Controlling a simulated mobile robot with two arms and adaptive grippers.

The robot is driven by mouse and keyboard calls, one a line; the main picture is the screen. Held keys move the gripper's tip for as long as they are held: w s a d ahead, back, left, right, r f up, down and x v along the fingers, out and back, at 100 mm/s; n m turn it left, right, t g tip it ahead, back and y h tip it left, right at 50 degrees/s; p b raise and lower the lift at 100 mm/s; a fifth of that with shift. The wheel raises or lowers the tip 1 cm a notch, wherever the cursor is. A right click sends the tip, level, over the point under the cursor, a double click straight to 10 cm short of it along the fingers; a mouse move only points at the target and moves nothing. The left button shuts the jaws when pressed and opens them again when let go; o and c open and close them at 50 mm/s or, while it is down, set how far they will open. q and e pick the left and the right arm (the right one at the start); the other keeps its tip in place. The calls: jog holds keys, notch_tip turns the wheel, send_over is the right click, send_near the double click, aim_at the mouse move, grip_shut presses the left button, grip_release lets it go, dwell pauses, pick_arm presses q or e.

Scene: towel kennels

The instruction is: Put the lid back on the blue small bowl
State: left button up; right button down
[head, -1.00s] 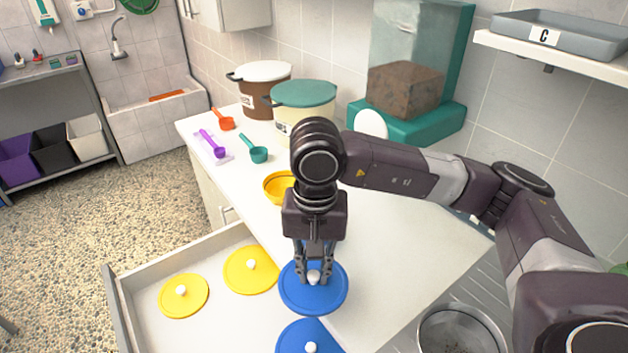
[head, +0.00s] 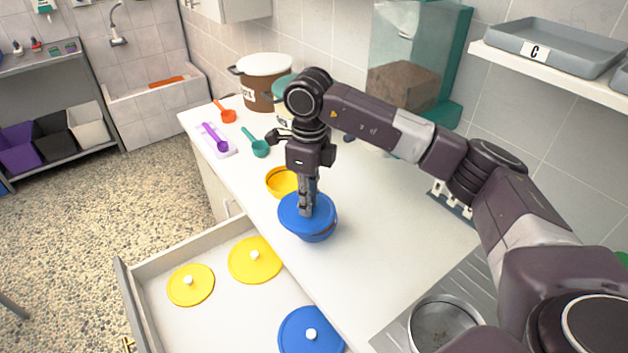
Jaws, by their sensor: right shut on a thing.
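My right gripper (head: 308,208) is shut on the knob of a blue lid (head: 288,214). The lid is at the top of the blue small bowl (head: 318,236) on the white counter; the bowl's side shows below it. The gripper covers the knob, and I cannot tell whether the lid is fully seated. Another blue lid (head: 311,333) with a white knob lies in the open drawer. My left gripper is not in view.
A yellow bowl (head: 281,181) stands just behind the blue bowl. The open drawer (head: 213,327) also holds two yellow lids (head: 190,285). Purple (head: 214,137), teal (head: 256,143) and orange (head: 226,112) scoops lie at the counter's back left. A metal strainer (head: 443,325) is at front right.

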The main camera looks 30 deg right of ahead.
jog(key=m, duration=0.1)
jog(key=w+d+m, duration=0.1)
jog(key=m, duration=0.1)
jog(key=w+d+m+p, duration=0.1)
jog(key=m, duration=0.1)
jog(key=shift+w+r, duration=0.1)
jog(key=shift+r, duration=0.25)
jog(key=shift+w+d+m, duration=0.3)
jog(key=shift+d+m, duration=0.05)
jog(key=shift+m, duration=0.55)
jog(key=shift+w+d+f+m, duration=0.1)
jog(key=shift+m, duration=0.2)
jog(key=shift+f+b, duration=1.85)
jog(key=shift+f, duration=1.3)
jog(key=shift+f, duration=0.15)
jog(key=c, duration=1.7)
grip_release()
jog(key=shift+c, duration=0.2)
jog(key=shift+o, duration=0.4)
